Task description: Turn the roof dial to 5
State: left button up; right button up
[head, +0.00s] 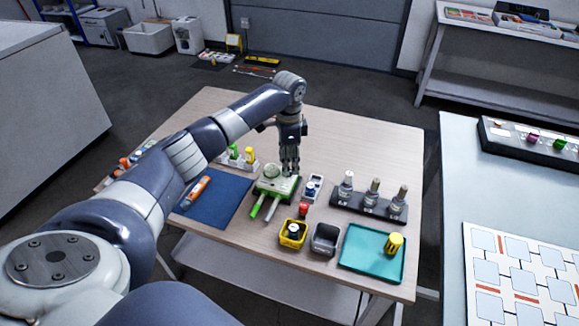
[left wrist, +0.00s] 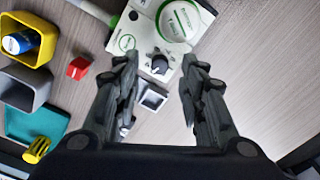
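The white and green device (head: 287,186) stands on the wooden table in the head view, with a pale round dome on its top. In the left wrist view the device (left wrist: 135,24) shows a round disc with a green ring and a black dial knob (left wrist: 159,64) with marks around it. I cannot read the dial's setting. My left gripper (head: 290,168) points down over the device's far right part. In the left wrist view the left gripper (left wrist: 160,62) is open, its fingers apart on either side of the knob, with nothing between them. My right gripper is not in view.
A blue mat (head: 214,203) with an orange tool lies left of the device. A yellow bin (head: 291,242), a grey bin (head: 324,240) and a teal tray (head: 370,262) are near the front. A dark rack (head: 360,206) with bottles stands right. A red object (head: 303,210) is close to the device.

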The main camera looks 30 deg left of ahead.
pick_arm(q)
jog(key=shift+f, duration=1.35)
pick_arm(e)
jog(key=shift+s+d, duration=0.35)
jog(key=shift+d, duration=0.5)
